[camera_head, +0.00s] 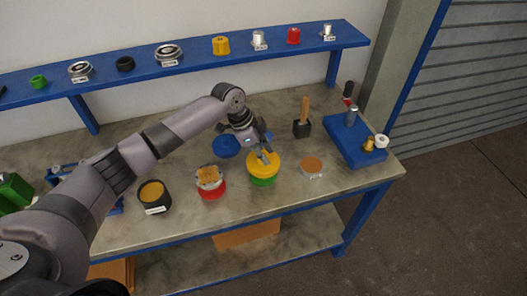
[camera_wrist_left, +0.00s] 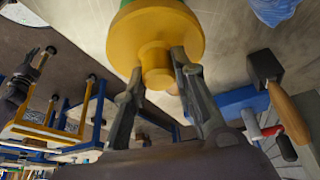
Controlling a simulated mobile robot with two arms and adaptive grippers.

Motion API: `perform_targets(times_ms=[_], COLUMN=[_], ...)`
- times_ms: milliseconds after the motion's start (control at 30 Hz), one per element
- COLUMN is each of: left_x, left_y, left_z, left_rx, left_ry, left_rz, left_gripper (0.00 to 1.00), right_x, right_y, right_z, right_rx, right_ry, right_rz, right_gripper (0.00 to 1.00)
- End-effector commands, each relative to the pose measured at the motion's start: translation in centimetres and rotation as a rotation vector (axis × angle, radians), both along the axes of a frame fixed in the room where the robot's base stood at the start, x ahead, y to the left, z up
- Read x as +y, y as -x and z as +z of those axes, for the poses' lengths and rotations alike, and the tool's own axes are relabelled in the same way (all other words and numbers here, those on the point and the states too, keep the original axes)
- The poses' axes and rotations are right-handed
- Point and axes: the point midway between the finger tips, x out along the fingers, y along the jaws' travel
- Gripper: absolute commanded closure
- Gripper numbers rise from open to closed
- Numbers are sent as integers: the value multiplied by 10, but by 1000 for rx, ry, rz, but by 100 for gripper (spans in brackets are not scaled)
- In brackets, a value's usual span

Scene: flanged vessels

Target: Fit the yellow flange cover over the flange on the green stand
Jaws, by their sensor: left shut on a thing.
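The yellow flange cover (camera_head: 262,165) is a round disc with a central knob. It sits at the top of the green stand (camera_head: 263,182) on the workbench, and the flange beneath it is hidden. In the left wrist view the yellow cover (camera_wrist_left: 140,38) shows large, with green behind it at the upper edge. My left gripper (camera_head: 265,153) comes down from above and is shut on the cover's knob; its two fingers (camera_wrist_left: 157,75) show beside the knob. I cannot tell whether the cover is fully seated. My right gripper is not in view.
A red stand (camera_head: 211,190) with a tan-topped flange is left of the green one, and a black pot (camera_head: 154,196) further left. A blue disc (camera_head: 226,146) lies behind. A mallet (camera_head: 303,122) and a blue tray (camera_head: 355,140) are right. A blue shelf (camera_head: 200,63) runs above.

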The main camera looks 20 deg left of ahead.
Motion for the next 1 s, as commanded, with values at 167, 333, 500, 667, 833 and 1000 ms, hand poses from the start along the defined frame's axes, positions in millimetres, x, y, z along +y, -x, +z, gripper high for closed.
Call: perform_targets(times_ms=[167, 333, 500, 667, 833, 1000], left_x=[0, 0, 0, 0, 3, 14], left_y=[0, 0, 0, 0, 0, 3], left_z=[-2, -2, -2, -2, 4, 32], left_rx=[0, 0, 0, 0, -1, -4], left_ry=[1, 0, 0, 0, 0, 0], left_rz=[0, 0, 0, 0, 0, 1], left_gripper=[70, 58, 52, 52, 52, 52], right_x=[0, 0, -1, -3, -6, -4], right_y=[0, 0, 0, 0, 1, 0], right_z=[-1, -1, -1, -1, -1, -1], right_rx=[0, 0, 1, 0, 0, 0], right_ry=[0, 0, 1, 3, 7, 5], right_rz=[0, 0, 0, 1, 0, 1], right_gripper=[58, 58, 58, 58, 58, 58])
